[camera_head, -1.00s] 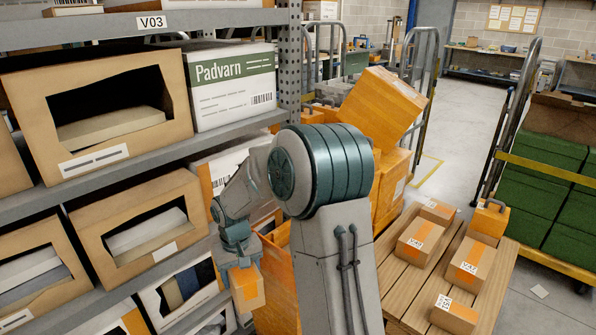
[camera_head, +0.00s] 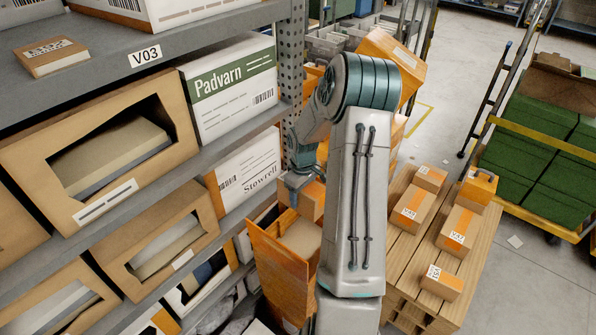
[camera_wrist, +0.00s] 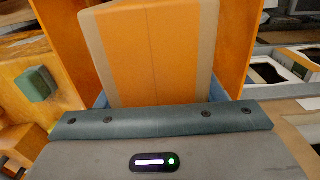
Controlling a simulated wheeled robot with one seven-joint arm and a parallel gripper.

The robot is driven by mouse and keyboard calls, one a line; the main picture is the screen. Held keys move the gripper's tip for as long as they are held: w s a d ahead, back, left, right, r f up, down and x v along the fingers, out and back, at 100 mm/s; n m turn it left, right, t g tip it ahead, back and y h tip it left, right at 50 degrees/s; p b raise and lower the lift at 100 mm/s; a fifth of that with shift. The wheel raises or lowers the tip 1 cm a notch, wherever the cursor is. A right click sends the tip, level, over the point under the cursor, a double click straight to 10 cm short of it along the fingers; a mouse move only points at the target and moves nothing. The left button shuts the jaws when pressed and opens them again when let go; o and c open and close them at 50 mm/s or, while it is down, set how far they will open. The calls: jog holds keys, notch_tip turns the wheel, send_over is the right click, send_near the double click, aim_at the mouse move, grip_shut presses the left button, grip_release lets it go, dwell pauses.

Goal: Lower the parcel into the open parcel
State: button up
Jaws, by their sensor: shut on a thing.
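The held parcel (camera_head: 313,203) is a small cardboard box with an orange stripe. It fills the middle of the wrist view (camera_wrist: 160,50). My gripper (camera_head: 293,185) is shut on it. The open parcel (camera_head: 278,272) is a tall orange box with raised flaps, standing between the rack and my arm. The held parcel is at the far side of its opening. In the wrist view, orange walls of the open parcel (camera_wrist: 232,38) show on both sides of the held parcel. My arm hides part of the open parcel, and I cannot tell how deep the held parcel is.
A grey rack (camera_head: 130,82) with open cartons and a white Padvarn box (camera_head: 230,82) stands close on the left. A wooden pallet (camera_head: 405,262) with several small parcels is on the right. A cart with green crates (camera_head: 535,150) stands beyond it.

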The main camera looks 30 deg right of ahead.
jog(key=shift+w+d+f, duration=0.1)
jog(key=shift+d, duration=0.3)
jog(key=shift+w+f, duration=0.1)
jog(key=shift+f, duration=0.15)
jog(key=f+b, duration=0.9)
jog(key=f, duration=0.3)
jog(key=f+b, duration=0.9)
jog(key=f, duration=0.4)
jog(key=shift+s+d+f, duration=0.2)
jog(key=o, duration=1.3)
jog(key=shift+c, duration=0.2)
jog(key=shift+r, duration=0.1)
notch_tip(320, 180, up, 14)
jog(key=shift+f, duration=0.2)
